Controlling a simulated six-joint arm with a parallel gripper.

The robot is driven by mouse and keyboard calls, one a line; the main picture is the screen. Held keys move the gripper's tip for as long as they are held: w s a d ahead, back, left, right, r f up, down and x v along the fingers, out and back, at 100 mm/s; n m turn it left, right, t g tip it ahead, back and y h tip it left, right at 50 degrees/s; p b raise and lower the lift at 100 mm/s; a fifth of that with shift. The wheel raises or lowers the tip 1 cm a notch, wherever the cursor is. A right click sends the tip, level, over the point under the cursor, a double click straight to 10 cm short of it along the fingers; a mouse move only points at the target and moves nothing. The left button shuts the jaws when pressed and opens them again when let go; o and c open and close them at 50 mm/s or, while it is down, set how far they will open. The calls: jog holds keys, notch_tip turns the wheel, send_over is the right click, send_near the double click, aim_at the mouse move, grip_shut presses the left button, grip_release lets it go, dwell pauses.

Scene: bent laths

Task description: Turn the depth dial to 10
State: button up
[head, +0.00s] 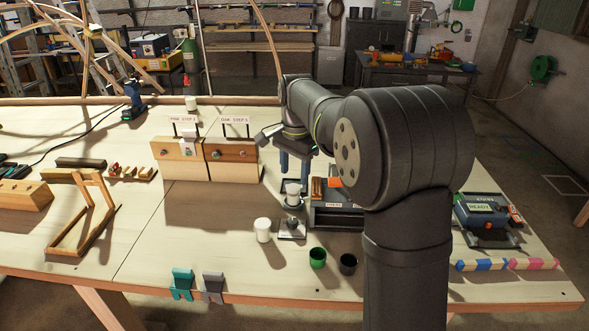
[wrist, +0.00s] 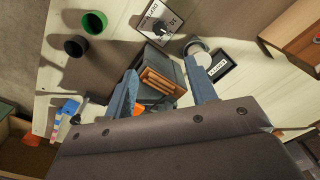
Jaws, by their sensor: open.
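The depth dial is a small pale plate (head: 291,230) with a dark knob (head: 292,223), lying on the bench in front of my gripper. In the wrist view the plate (wrist: 150,12) shows near the top, with dark lettering that seems to include a 10; the knob (wrist: 160,29) stands on it. I cannot tell which mark the knob points at. My gripper (head: 294,174) is open and empty, above the bench and behind the dial. In the wrist view its blue fingers (wrist: 162,68) are spread wide, apart from the knob.
A white cylinder (head: 263,230) stands left of the dial, and another (head: 293,194) behind it. A dark box with brown blocks (wrist: 158,80) lies below the fingers. A green cup (head: 317,258) and a black cup (head: 348,264) stand front right. Wooden blocks (head: 232,158) stand behind left.

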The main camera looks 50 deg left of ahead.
jog(key=s+d+f+n+t+y, duration=0.1)
jog(key=s+d+n+t, duration=0.2)
jog(key=s, duration=0.4)
jog(key=t, duration=0.1)
send_near(293, 221)
jog(key=shift+n, duration=0.3)
jog(key=x, duration=0.8)
jog(key=shift+f, duration=0.3)
jog(key=c, duration=1)
